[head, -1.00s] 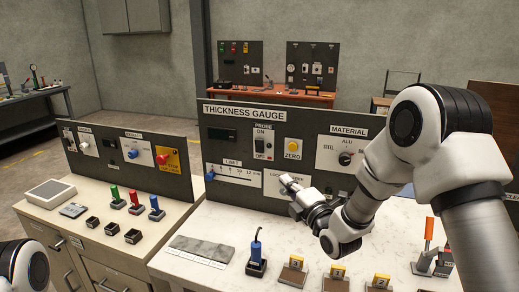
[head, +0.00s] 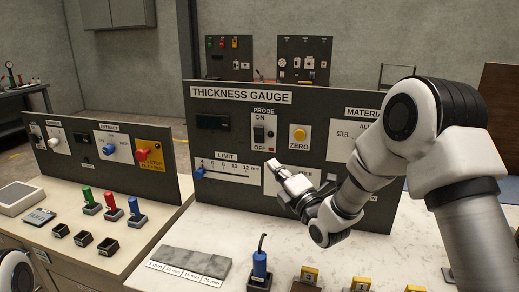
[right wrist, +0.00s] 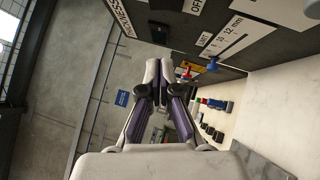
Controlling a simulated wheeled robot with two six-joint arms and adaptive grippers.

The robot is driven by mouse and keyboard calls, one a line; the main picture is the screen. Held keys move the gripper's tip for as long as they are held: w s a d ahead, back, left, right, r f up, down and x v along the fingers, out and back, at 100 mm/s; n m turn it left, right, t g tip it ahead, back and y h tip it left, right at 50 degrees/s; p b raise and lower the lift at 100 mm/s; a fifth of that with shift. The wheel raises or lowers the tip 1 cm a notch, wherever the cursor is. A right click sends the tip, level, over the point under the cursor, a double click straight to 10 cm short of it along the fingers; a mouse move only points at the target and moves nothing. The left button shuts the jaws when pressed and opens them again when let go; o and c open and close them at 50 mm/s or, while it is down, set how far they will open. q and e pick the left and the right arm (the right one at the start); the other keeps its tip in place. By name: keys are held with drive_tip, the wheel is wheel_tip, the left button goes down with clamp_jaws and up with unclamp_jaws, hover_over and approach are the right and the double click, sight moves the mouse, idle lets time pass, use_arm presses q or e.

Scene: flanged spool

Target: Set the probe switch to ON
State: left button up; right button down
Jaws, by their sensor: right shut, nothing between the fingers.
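The probe switch (head: 259,134) sits on a white plate marked PROBE, with ON above and OFF below, on the dark thickness gauge panel (head: 225,100). It is a black rocker; its set position is too small to tell. My right gripper (head: 271,165) is shut and empty, below and slightly right of the switch, in front of the panel and apart from the switch. In the right wrist view its closed fingers (right wrist: 160,75) show, with part of the OFF plate (right wrist: 193,7) at the top edge. My left gripper is out of view; only part of my left arm shows at the lower left.
The yellow ZERO button (head: 299,135) is right of the switch. The LIMIT slider with its blue knob (head: 199,172) is below left. A blue-handled probe (head: 260,265) stands on the white bench (head: 215,222), near a grey strip (head: 190,264). My right arm covers part of the MATERIAL plate.

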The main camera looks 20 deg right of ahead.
drive_tip(key=p, duration=0.4)
approach(254, 130)
drive_tip(key=w+a, duration=0.3)
drive_tip(key=w+d, duration=0.1)
drive_tip(key=w+d+r+p, duration=0.1)
drive_tip(key=w, duration=0.1)
drive_tip(key=shift+r, duration=0.15)
drive_tip(key=shift+a, duration=0.1)
